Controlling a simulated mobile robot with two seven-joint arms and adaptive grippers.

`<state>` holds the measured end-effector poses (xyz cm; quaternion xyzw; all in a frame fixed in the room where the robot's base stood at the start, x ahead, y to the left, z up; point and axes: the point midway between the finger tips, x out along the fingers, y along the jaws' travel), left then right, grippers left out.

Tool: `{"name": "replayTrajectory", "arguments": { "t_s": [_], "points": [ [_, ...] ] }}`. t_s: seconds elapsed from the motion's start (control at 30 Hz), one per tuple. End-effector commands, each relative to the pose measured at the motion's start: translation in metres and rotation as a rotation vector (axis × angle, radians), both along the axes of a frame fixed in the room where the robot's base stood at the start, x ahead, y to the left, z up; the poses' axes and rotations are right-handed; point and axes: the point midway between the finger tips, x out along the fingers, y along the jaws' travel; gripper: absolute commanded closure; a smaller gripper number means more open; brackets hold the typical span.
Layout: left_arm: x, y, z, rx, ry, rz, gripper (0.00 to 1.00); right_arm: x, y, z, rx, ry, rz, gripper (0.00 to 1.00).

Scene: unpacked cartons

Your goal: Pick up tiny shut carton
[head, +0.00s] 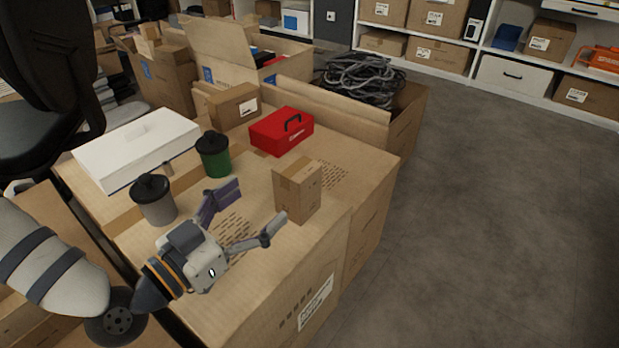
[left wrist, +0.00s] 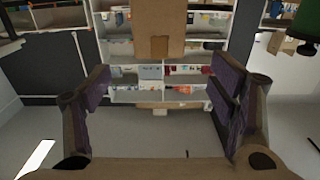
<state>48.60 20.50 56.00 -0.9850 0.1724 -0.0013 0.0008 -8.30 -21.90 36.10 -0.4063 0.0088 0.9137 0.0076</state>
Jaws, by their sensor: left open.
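A tiny shut carton (head: 297,191), brown with a tape strip, stands upright on top of a large carton (head: 250,275). My left gripper (head: 254,206) is open and empty just left of the tiny carton, with its fingers pointing toward it. A gap still shows between the fingers and the carton in the head view. In the left wrist view, a brown carton face with a darker tape patch (left wrist: 158,34) shows at the top, between the two spread fingers (left wrist: 160,92); it looks like the tiny carton. My right gripper is not in view.
A red toolbox (head: 281,131), a green canister (head: 214,158), a grey canister (head: 156,203), a white box (head: 137,148) and a labelled carton (head: 233,106) stand around the carton top. A carton of black cables (head: 360,80) is behind. The floor at right is clear.

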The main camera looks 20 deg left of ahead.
Motion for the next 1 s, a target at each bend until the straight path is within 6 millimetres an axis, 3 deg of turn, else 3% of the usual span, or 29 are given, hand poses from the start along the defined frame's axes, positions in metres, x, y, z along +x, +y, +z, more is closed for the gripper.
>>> {"name": "replayTrajectory", "arguments": {
  "t_s": [0.2, 0.6, 0.87, 1.0],
  "points": [
    [0.044, -0.016, -0.004, 0.0, 0.002, -0.002, 0.22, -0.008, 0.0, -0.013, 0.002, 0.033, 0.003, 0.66],
    [0.104, -0.036, 0.001, -0.001, 0.005, -0.003, 0.22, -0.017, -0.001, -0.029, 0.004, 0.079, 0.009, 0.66],
    [0.11, -0.038, 0.004, -0.002, 0.005, -0.002, 0.22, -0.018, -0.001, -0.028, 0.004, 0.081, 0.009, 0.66],
    [0.11, -0.038, 0.004, -0.002, 0.005, -0.003, 0.5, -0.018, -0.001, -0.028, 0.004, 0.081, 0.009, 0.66]
  ]
}}
